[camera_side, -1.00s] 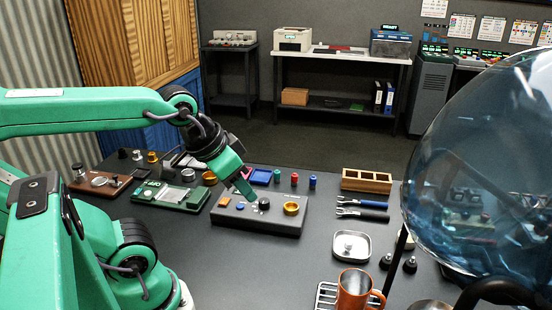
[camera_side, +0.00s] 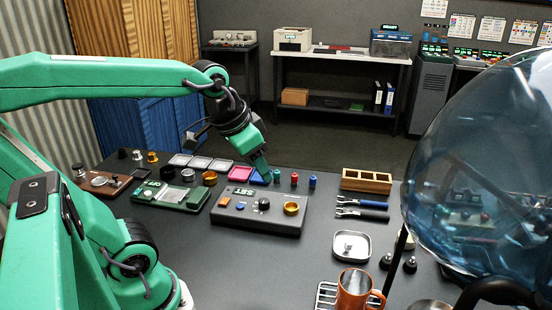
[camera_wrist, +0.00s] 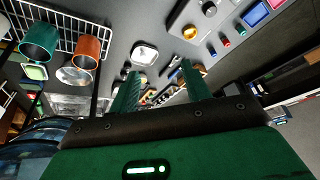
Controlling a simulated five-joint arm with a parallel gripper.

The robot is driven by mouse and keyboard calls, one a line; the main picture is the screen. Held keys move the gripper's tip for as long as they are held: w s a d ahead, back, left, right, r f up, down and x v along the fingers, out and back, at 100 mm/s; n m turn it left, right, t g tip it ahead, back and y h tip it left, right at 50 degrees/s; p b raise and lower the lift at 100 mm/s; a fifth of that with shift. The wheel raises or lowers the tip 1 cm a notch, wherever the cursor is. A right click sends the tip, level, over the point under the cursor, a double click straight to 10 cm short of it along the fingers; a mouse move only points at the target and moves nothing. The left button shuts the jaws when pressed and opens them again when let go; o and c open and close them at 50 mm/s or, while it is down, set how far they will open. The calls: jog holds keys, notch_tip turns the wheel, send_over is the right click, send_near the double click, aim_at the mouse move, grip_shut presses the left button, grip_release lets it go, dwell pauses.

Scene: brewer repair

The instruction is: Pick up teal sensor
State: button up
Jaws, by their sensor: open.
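The teal sensor (camera_side: 277,176) is a small upright cylinder near the back of the dark bench, left of a red one (camera_side: 294,179) and a blue one (camera_side: 312,182). In the side view my gripper (camera_side: 266,179) points down just left of the teal sensor, close to it in the picture; I cannot tell whether they touch. In the wrist view my gripper (camera_wrist: 158,72) has its two green fingers apart with nothing held between them. The teal sensor (camera_wrist: 241,31) shows there at upper right, outside the fingers.
A grey box marked SET (camera_side: 258,212) with a gold cup sits in front of the sensors. Pink (camera_side: 240,174) and blue (camera_side: 261,177) trays lie left of them. An orange mug (camera_side: 355,290) stands in front.

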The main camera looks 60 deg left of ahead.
jog(key=w+a+m+g, duration=0.1)
jog(key=w+a, duration=0.5)
jog(key=w, duration=0.3)
jog(key=m+g, duration=0.3)
jog(key=g, duration=0.1)
send_over(277, 172)
jog(key=f, duration=1.7)
jog(key=shift+s+d, duration=0.15)
jog(key=shift+d, duration=0.15)
jog(key=shift+a+f, duration=0.3)
jog(key=shift+f, duration=3.8)
grip_shut()
